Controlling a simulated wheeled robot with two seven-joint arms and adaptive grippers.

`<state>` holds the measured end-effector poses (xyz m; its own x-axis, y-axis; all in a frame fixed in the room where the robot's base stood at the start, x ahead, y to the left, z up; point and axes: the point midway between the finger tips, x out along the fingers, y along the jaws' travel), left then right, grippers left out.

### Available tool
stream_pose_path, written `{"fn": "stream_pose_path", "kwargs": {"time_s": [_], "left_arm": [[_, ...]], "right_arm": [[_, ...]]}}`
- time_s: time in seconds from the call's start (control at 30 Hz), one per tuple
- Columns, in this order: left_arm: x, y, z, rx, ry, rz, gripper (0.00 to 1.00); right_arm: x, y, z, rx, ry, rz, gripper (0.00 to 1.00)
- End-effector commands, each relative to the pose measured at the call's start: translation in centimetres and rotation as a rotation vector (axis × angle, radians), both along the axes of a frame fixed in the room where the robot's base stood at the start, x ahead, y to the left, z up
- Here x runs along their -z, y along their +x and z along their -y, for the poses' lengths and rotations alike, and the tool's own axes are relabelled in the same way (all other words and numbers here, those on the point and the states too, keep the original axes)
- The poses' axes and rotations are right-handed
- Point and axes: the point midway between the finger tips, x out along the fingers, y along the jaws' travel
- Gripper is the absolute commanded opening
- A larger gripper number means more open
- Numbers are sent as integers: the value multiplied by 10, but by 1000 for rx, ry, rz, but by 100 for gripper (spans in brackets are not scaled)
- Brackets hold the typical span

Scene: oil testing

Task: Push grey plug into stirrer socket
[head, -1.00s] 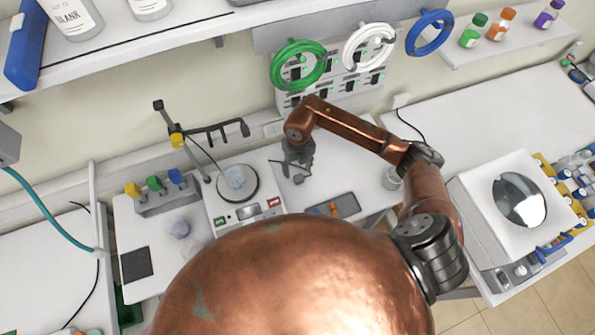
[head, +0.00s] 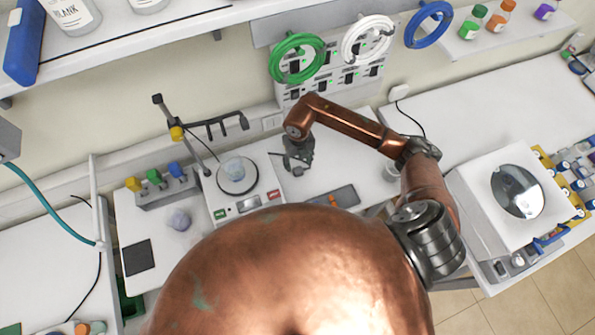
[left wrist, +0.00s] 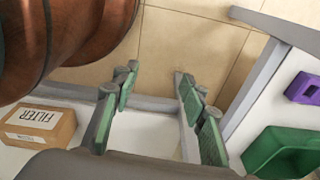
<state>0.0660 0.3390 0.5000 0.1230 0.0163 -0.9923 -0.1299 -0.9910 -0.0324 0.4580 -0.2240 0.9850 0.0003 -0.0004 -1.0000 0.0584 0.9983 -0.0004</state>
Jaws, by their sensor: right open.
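The stirrer (head: 238,179) is a white unit with a dark round plate, a clear beaker on it, and green and red labels on its front. My right gripper (head: 296,171) is open, pointing down just right of the stirrer, over the white bench. A small dark cable-like piece (head: 275,154) lies just left of this gripper. I cannot make out the grey plug, which may be hidden or too small. A pale socket plate (head: 272,122) is on the wall behind the stirrer. My left gripper (left wrist: 157,80) is open and empty in the left wrist view.
A clamp stand (head: 180,133) rises behind the stirrer. A dark grey device (head: 335,196) lies on the bench. Green (head: 297,57), white (head: 368,40) and blue (head: 429,25) coils hang above. A white machine (head: 505,200) stands right. A filter box (left wrist: 35,122) shows at lower left.

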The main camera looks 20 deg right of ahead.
Motion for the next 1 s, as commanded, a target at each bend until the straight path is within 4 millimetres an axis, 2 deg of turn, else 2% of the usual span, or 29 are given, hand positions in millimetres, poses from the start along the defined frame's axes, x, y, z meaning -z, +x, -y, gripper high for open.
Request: {"fn": "stream_pose_path", "kwargs": {"time_s": [0.23, 0.4, 0.77, 1.0], "left_arm": [[-18, -13, -1, -3, 1, -16, 40], [-19, -23, -1, -6, 2, -29, 40], [-18, -18, -1, -5, 2, -24, 40], [-19, -15, -1, -4, 1, -20, 40]], "right_arm": [[29, -5, -4, 0, 2, -6, 49], [48, -4, -4, 0, 1, -3, 49], [51, -3, -3, -1, 0, 0, 49], [51, -3, -3, -1, 0, 0, 34]]}}
